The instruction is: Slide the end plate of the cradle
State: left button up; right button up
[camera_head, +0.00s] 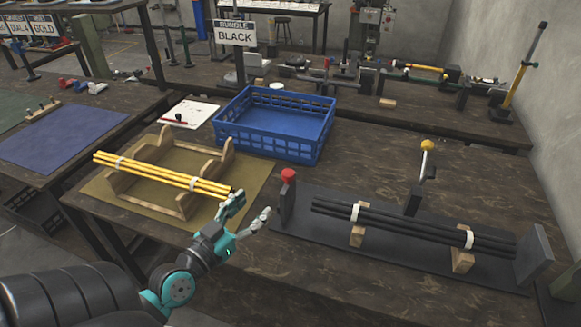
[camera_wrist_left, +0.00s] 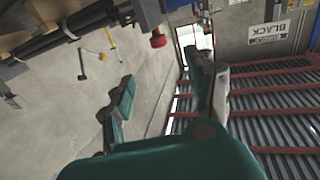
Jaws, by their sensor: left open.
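The cradle has a dark base (camera_head: 400,262) and two wooden supports (camera_head: 358,236). A bundle of black rods (camera_head: 415,228) with white bands lies on the supports. At its left end stands a dark end plate with a red knob (camera_head: 288,176), which also shows in the wrist view (camera_wrist_left: 158,38). At its right end stands a grey end plate (camera_head: 534,255). My left gripper (camera_head: 246,212) is open and empty, just left of the red-knobbed plate and apart from it. Its spread fingers show in the wrist view (camera_wrist_left: 165,98). My right gripper is not in view.
A wooden rack (camera_head: 195,207) with yellow rods (camera_head: 160,174) lies left of the gripper. A blue crate (camera_head: 262,146) stands behind it, by a BLACK sign (camera_head: 235,35). A yellow-knobbed lever (camera_head: 427,146) rises behind the cradle. The table front is clear.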

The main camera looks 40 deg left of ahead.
aim_at(284, 178)
pick_arm(q)
jog(key=w+p, duration=0.3)
jog(key=w, duration=1.1)
jog(key=shift+w+a, duration=0.15)
jog(key=shift+w, duration=0.3)
grip_shut()
jog(key=shift+w+f, duration=0.15)
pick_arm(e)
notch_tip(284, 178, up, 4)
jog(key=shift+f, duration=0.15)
pick_arm(q)
jog(key=shift+w+f, duration=0.1)
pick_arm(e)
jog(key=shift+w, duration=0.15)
